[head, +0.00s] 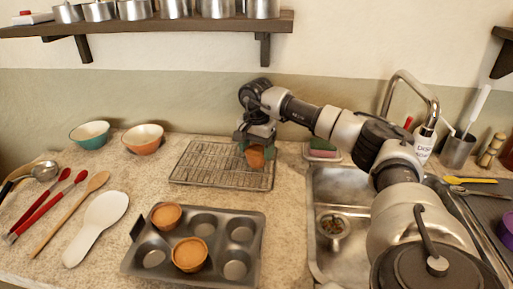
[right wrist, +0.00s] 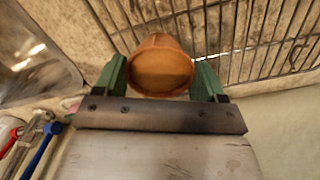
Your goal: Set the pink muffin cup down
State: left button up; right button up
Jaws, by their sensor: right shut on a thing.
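My right gripper (head: 256,151) is shut on a muffin cup (head: 255,158), which looks orange-brown rather than pink. The right wrist view shows the cup (right wrist: 160,65) between the two green fingers of my right gripper (right wrist: 160,78), its round face toward the camera. The cup is at the right end of the wire cooling rack (head: 205,168); whether it touches the rack I cannot tell. Two similar muffins, one (head: 166,215) and another (head: 189,254), sit in the dark muffin tin (head: 212,260). My left gripper is not in view.
The sink (head: 322,190) with its tap (head: 435,105) lies to the right of the rack. A teal bowl (head: 90,134) and an orange bowl (head: 143,138) stand to the left. Most of the rack is bare. A shelf (head: 150,24) with several metal pots hangs above.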

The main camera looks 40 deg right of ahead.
aim_at(257, 150)
jog(key=o, duration=0.9)
jog(key=shift+r, duration=3.9)
